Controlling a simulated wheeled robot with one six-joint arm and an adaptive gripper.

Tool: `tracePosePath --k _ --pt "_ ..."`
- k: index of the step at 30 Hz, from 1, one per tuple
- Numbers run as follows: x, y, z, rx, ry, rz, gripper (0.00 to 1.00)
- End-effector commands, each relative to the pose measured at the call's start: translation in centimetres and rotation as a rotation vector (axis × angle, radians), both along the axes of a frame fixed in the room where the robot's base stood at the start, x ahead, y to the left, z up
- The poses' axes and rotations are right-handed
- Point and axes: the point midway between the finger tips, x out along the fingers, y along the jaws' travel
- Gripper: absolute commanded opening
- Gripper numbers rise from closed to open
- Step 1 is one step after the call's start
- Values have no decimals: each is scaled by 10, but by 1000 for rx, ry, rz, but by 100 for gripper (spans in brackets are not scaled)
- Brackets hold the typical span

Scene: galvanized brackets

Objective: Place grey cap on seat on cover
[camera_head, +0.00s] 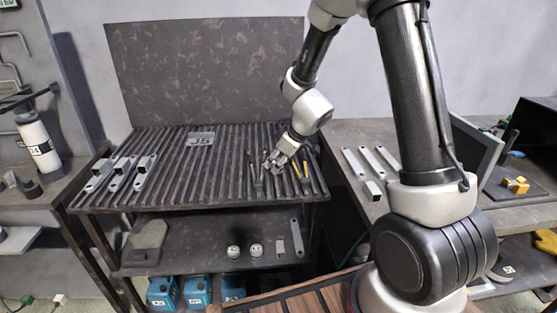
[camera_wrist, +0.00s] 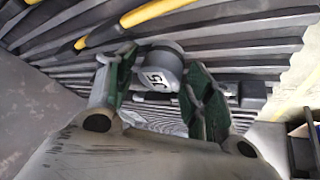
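The grey cap (camera_wrist: 160,68), a rounded grey piece with a label that seems to read J5, sits between the two green-padded fingers of my gripper (camera_wrist: 155,85) in the wrist view. In the head view my gripper (camera_head: 277,165) is low over the right part of the slatted bench (camera_head: 230,190); the cap is too small to make out there. A flat grey piece with similar marking (camera_head: 201,139) lies at the back of the bench. I cannot tell whether it is the cover, and no seat is clear.
Several metal brackets (camera_head: 117,175) lie at the bench's left. The middle slats are clear. A shelf below holds round white parts (camera_head: 256,250).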

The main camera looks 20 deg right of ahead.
Motion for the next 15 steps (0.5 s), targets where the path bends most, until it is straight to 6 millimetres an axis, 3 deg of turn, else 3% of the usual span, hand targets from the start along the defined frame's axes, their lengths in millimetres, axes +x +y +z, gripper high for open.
tracePosePath --k 11,15 --pt "0 0 2 -1 -1 2 62" --pt "-7 -4 17 0 -4 3 62"
